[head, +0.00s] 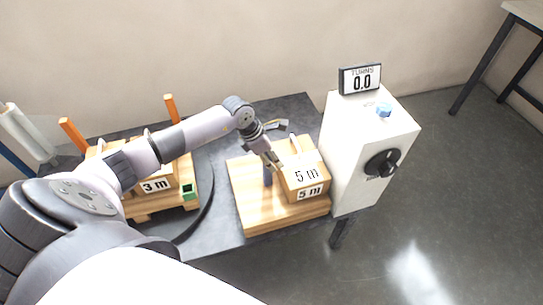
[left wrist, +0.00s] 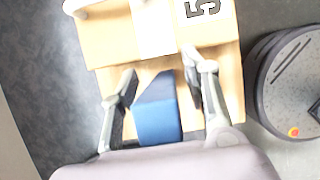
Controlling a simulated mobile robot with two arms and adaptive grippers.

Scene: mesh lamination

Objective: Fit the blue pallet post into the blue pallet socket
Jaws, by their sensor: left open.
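The blue pallet post (head: 268,177) stands on a wooden board (head: 250,207) beside the box marked 5 m. My left gripper (head: 272,160) is over the board, close to the post. In the left wrist view the blue post (left wrist: 157,108) lies between the two spread fingers of my left gripper (left wrist: 160,65). The fingers are open, with gaps visible on both sides of the post. A green socket (head: 188,192) shows at the front right corner of the left pallet. I cannot make out the blue socket; my arm hides part of that pallet. My right gripper is out of view.
The box marked 5 m (head: 308,177) takes up the board's right side. A white cabinet (head: 350,150) with a black knob and counter stands right of it. The left pallet (head: 150,212) carries a 3 m box and has orange posts (head: 171,109) standing at its back.

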